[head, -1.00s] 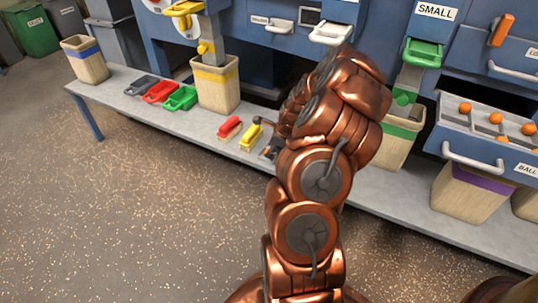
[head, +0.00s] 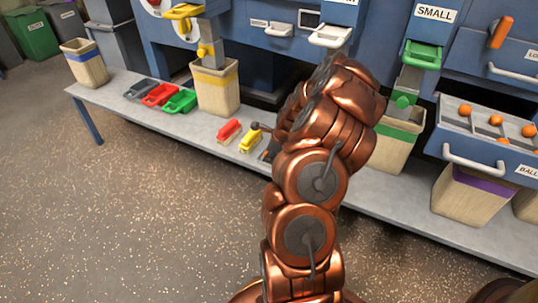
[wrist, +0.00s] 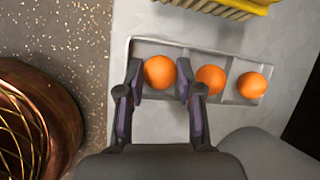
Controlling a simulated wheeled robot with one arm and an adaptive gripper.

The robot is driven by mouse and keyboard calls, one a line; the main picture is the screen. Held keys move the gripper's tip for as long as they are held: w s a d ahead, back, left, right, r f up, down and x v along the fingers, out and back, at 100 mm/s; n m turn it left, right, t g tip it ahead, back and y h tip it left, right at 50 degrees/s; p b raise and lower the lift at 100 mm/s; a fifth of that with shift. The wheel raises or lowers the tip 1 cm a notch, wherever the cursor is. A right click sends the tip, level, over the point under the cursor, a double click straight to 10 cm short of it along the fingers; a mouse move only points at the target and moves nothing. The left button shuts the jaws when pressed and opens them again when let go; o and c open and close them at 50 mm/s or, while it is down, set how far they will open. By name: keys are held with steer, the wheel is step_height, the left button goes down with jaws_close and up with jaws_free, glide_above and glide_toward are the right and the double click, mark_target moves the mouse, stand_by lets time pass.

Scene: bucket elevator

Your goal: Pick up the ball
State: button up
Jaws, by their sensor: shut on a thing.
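In the wrist view an orange ball (wrist: 159,72) sits between the two fingers of my gripper (wrist: 160,78). The fingers are shut on it, one on its left and one on its right. The ball is at the left end of a grey metal tray (wrist: 197,51) with divided compartments. Two more orange balls, a middle one (wrist: 210,79) and a right one (wrist: 252,85), lie in the tray's other compartments. I cannot tell whether the held ball is clear of the tray floor. In the head view my arm hides most of the gripper and the tray.
A yellow brush (head: 251,138) and a red brush (head: 229,131) lie close by on the grey bench (head: 205,128). A bin with a yellow band (head: 216,88) stands behind. An open drawer (head: 485,160) with several orange balls is at the right. Floor in front is clear.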

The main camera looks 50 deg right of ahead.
steer(key=shift+s+a+f, duration=0.1)
steer(key=shift+a+f, duration=0.05)
steer(key=shift+a, duration=0.05)
step_height(320, 180, up, 4)
steer(key=shift+d+f+p, duration=0.15)
steer(key=shift+p, duration=0.65)
steer(key=s+a+p, duration=0.1)
steer(key=s+a, duration=0.3)
steer(key=a, duration=0.2)
steer(key=s+a+r+p, duration=0.1)
steer(key=s+a, duration=0.3)
steer(key=a, duration=0.3)
steer(key=shift+a+r+p, duration=0.25)
steer(key=shift+a+p, duration=0.05)
steer(key=shift+p, duration=0.1)
steer(key=shift+s, duration=0.1)
